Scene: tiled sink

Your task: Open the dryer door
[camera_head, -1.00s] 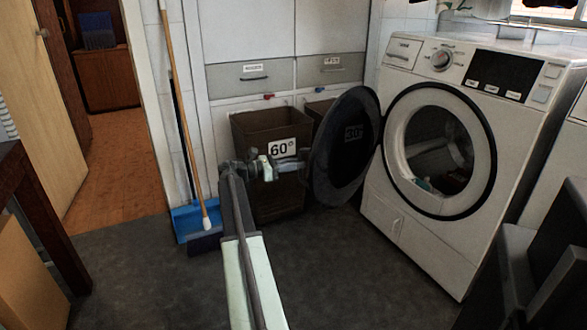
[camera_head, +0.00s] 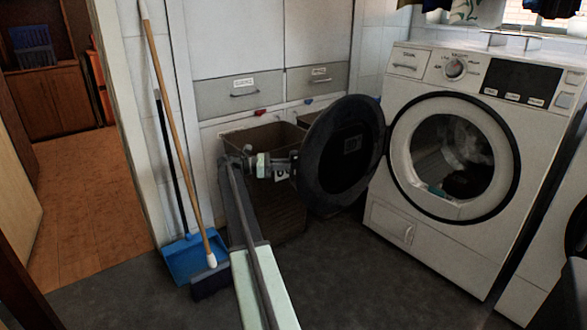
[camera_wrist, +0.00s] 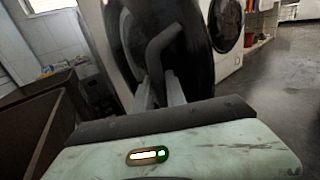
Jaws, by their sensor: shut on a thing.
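The white dryer (camera_head: 436,238) stands at the right with its round opening (camera_head: 452,158) showing clothes inside. Its round dark door (camera_head: 335,180) is swung out to the left, well away from the opening. In the wrist view, the fingers (camera_wrist: 158,92) stand against the dark door (camera_wrist: 195,60).
A brown laundry basket (camera_head: 245,142) stands behind my arm, close to the door. A broom (camera_head: 175,120) and blue dustpan (camera_head: 198,257) lean at the left wall. Grey floor (camera_head: 350,275) is clear before the dryer. Another white machine (camera_head: 545,270) stands at the right edge.

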